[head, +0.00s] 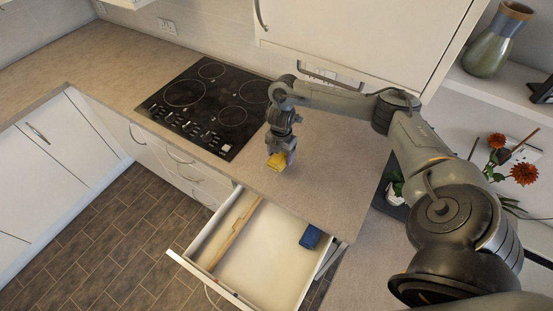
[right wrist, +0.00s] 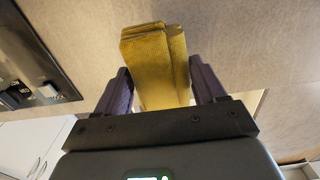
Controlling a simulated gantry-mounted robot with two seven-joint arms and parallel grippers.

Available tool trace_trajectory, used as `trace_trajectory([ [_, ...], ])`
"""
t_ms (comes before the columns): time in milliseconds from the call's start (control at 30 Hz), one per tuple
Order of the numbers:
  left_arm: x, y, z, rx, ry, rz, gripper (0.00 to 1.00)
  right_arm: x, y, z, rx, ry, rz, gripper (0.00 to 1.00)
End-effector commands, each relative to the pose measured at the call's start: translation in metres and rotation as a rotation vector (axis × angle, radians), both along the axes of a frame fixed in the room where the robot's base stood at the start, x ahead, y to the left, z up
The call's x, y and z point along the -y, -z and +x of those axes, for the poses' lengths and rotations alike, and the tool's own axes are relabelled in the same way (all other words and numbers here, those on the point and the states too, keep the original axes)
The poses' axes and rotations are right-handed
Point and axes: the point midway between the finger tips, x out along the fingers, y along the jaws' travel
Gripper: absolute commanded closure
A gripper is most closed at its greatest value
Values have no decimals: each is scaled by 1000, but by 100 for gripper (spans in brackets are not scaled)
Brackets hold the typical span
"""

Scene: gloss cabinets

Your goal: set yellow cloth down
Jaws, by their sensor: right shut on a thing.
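The folded yellow cloth (head: 276,161) is at the tip of my right gripper (head: 281,153) in the head view, over the countertop (head: 325,150) to the right of the cooktop. In the right wrist view the cloth (right wrist: 158,65) sits between the two dark fingers of the right gripper (right wrist: 160,88), which is shut on it. Whether the cloth touches the counter is hard to tell. My left gripper is not in view.
Below the counter an open drawer (head: 270,255) holds a blue object (head: 311,237) and a wooden divider (head: 237,235). The black cooktop (head: 205,103) lies left of the gripper. A plant with orange flowers (head: 524,173) and a vase (head: 497,42) stand at the right.

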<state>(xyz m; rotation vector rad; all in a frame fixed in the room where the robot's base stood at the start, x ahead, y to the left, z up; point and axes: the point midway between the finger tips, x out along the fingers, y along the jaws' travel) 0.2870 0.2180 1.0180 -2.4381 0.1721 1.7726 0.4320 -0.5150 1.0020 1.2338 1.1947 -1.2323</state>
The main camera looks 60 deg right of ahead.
Motion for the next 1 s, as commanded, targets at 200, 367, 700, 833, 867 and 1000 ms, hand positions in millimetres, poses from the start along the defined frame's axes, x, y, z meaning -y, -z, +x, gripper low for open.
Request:
trace_trajectory([
  [200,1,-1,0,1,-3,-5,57,-3,10,16,0,1,0,60],
  [367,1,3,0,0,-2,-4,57,-3,20,16,-2,1,0,60],
  [700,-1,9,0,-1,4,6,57,-3,51,16,-1,2,-1,60],
  [833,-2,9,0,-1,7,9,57,-3,51,17,0,1,-1,60],
  [867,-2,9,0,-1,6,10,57,-3,51,16,0,1,-1,60],
  [1000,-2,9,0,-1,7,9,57,-3,52,16,0,1,-1,60],
])
